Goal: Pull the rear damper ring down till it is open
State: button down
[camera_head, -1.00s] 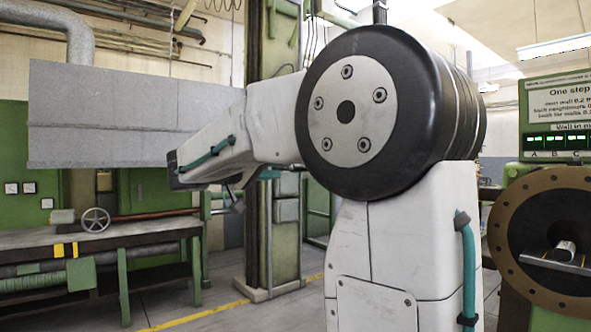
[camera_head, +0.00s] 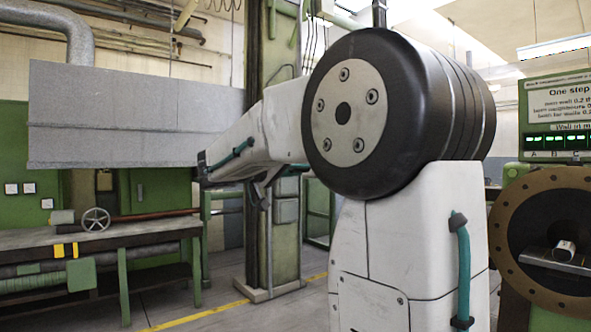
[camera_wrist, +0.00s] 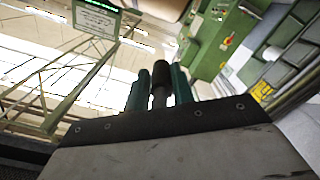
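I cannot make out a damper ring in either view. A grey sheet-metal hood (camera_head: 120,115) hangs at the left in the head view, with a round duct (camera_head: 78,45) at its upper left. The far end of my arm reaches left, in front of a green column; my gripper is not clearly made out there. In the wrist view, my gripper (camera_wrist: 159,80) shows two teal parts with a dark grey cylinder (camera_wrist: 160,88) between them. I cannot tell whether the cylinder is part of my gripper or whether the gripper is open.
A workbench (camera_head: 100,235) with a small handwheel (camera_head: 95,219) stands at the left. The green column (camera_head: 284,240) rises behind my arm. A machine with a brown bolted flange (camera_head: 507,222) and a sign panel (camera_head: 557,110) stand at the right. Floor shows between bench and column.

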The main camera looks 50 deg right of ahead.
notch_tip(320, 180, down, 7)
jog(key=shift+r, duration=0.2)
jog(key=c, duration=1.5)
grip_release()
jog(key=shift+o, duration=1.1)
jog(key=shift+w+f, duration=0.1)
jog(key=shift+w, duration=0.1)
jog(key=v, duration=0.7)
jog(key=shift+a, duration=0.4)
